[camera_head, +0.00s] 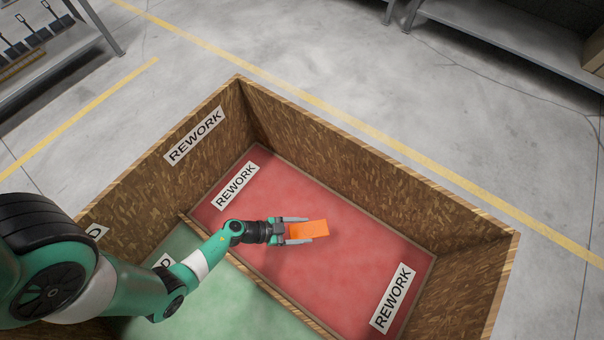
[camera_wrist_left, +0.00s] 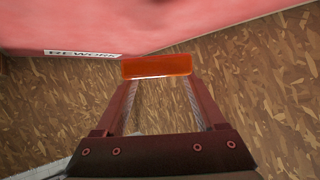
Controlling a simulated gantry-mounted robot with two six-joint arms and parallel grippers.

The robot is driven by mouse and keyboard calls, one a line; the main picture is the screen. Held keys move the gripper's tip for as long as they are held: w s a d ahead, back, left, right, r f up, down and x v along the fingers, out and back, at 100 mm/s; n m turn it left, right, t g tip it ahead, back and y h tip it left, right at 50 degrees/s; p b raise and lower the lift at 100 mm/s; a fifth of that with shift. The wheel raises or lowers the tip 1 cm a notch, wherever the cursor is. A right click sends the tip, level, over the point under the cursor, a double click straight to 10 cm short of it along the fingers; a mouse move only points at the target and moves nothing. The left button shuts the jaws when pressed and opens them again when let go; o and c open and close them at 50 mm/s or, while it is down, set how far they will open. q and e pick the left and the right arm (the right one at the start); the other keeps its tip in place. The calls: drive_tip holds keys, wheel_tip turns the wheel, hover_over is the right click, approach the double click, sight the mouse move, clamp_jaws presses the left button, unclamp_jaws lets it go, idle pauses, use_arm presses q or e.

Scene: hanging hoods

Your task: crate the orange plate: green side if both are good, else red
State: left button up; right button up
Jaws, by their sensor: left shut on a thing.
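The orange plate (camera_head: 310,229) is held by my left gripper (camera_head: 306,230) over the red side of the crate. The gripper is shut on it, with one finger along each edge. The plate also shows in the left wrist view (camera_wrist_left: 157,66), between the fingertips of the left gripper (camera_wrist_left: 158,80). The red floor (camera_head: 345,250) has REWORK labels and lies behind the divider. The green floor (camera_head: 215,295) lies nearer, partly hidden by my left arm. I cannot tell the plate's exact height above the red floor. My right gripper is not in view.
The wooden crate (camera_head: 355,185) has tall walls, and a low divider (camera_head: 290,302) splits red from green. No other object shows on the red floor. Metal shelves stand at the upper left (camera_head: 75,45) and upper right (camera_head: 500,50), clear of the crate.

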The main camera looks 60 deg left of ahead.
use_arm(q)
wheel_tip(320, 180, down, 7)
drive_tip(key=b, duration=0.5)
drive_tip(key=shift+b, duration=0.4)
drive_tip(key=shift+f, duration=0.45)
drive_tip(key=shift+f, duration=0.6)
drive_tip(key=o, duration=1.5)
drive_tip(key=shift+s, duration=0.1)
